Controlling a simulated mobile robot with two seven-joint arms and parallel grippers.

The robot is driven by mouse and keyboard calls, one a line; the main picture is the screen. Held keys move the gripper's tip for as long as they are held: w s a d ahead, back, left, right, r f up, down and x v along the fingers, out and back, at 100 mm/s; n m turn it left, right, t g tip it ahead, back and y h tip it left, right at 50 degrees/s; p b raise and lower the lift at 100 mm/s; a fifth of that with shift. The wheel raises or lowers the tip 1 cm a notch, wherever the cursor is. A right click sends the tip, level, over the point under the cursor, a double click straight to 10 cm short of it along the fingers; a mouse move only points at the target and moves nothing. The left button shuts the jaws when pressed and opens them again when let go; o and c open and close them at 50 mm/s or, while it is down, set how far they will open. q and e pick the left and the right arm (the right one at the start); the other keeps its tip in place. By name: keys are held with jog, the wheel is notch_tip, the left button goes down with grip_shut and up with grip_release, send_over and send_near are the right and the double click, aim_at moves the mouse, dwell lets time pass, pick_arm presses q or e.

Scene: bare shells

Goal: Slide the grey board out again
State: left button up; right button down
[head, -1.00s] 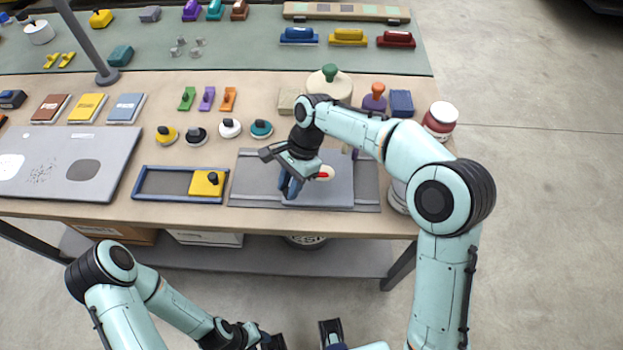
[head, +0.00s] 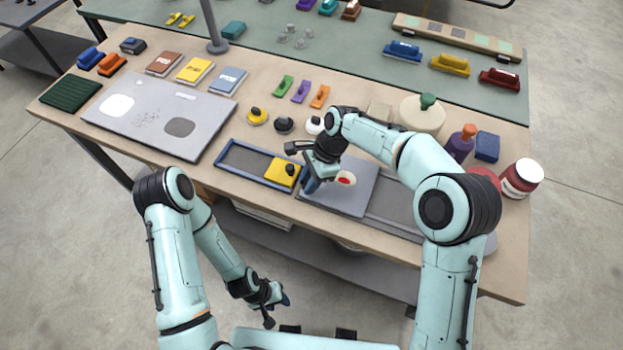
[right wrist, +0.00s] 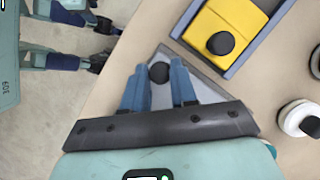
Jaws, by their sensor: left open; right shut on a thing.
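The grey board (head: 345,192) lies flat at the left end of a darker grey base (head: 396,207), close to the blue-framed tray. Part of it also shows in the right wrist view (right wrist: 204,83). My right gripper (head: 307,186) is over the board's left part. In the right wrist view its blue fingers (right wrist: 160,84) are shut on the board's black knob (right wrist: 159,71). My left gripper (head: 278,308) is open and empty, low in front of the table and away from the board.
The blue-framed tray (head: 232,155) with a yellow block (head: 283,172) sits just left of the board. Round knobbed pieces (head: 257,116) stand behind the tray. A red-and-white jar (head: 522,177) is at the right. The table's front edge runs close to the board.

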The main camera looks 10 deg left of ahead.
jog(key=c, duration=1.2)
grip_release()
jog(key=shift+a+r, duration=0.1)
jog(key=shift+a, duration=0.15)
pick_arm(q)
jog(key=shift+a, duration=0.1)
pick_arm(e)
jog(key=o, duration=0.3)
jog(key=shift+a, duration=0.1)
jog(key=shift+w+d+r, duration=0.1)
jog(key=shift+d+r, duration=0.05)
jog(key=shift+d, duration=0.05)
pick_arm(q)
jog(key=w+r+p, duration=0.2)
jog(key=shift+w+r, duration=0.35)
pick_arm(e)
jog(key=v, duration=1.3)
pick_arm(q)
jog(key=shift+s, duration=0.1)
